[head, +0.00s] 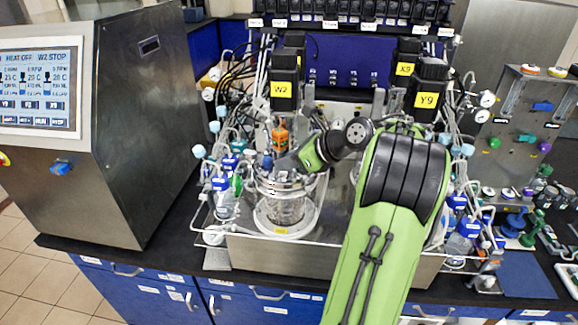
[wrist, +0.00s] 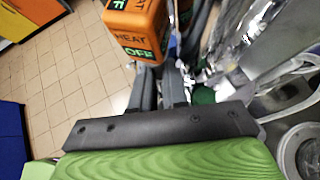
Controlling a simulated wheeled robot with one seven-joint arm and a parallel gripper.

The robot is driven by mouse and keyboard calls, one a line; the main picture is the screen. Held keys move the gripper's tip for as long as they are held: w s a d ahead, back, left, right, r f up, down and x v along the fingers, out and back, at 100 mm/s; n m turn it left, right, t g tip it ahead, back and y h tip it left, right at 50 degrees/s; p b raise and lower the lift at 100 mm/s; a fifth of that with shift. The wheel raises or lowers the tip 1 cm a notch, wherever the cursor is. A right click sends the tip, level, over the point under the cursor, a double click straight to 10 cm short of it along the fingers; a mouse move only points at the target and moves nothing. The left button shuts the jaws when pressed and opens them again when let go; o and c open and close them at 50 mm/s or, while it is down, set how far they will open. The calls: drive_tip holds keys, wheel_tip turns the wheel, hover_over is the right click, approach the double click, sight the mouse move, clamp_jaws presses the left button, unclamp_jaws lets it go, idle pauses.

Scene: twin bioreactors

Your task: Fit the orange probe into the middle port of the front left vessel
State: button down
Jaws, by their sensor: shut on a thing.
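The orange probe (head: 280,137) stands roughly upright above the lid of the front left vessel (head: 285,208), a glass jar with a metal top. In the wrist view the probe's orange block (wrist: 138,32) fills the top middle, with printed words on it. My gripper (head: 284,161) is at the vessel's top, just below the orange block. In the wrist view my gripper (wrist: 165,75) is shut on the probe under that block. The probe's lower end and the middle port are hidden, so I cannot tell whether the tip is in the port.
A black motor marked W2 (head: 283,90) stands behind the probe. Tubes and blue-capped fittings (head: 222,182) crowd the vessel's left side. A steel control cabinet (head: 150,120) stands at the left. My green arm covers much of the right vessel.

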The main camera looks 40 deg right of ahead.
drive_tip(key=shift+d+f, duration=0.1)
drive_tip(key=shift+f, duration=0.5)
drive_tip(key=shift+s+r, duration=0.1)
drive_tip(key=shift+s, duration=0.1)
drive_tip(key=shift+f, duration=0.6)
drive_tip(key=c, duration=1.4)
unclamp_jaws()
drive_tip(key=shift+f, duration=0.15)
drive_tip(key=p+v, duration=0.1)
drive_tip(key=v, duration=0.3)
drive_tip(key=p+v, duration=0.1)
drive_tip(key=v, duration=0.3)
drive_tip(key=r+p+v, duration=0.1)
drive_tip(key=p+v, duration=0.1)
drive_tip(key=v, duration=0.3)
drive_tip(key=shift+w, duration=0.4)
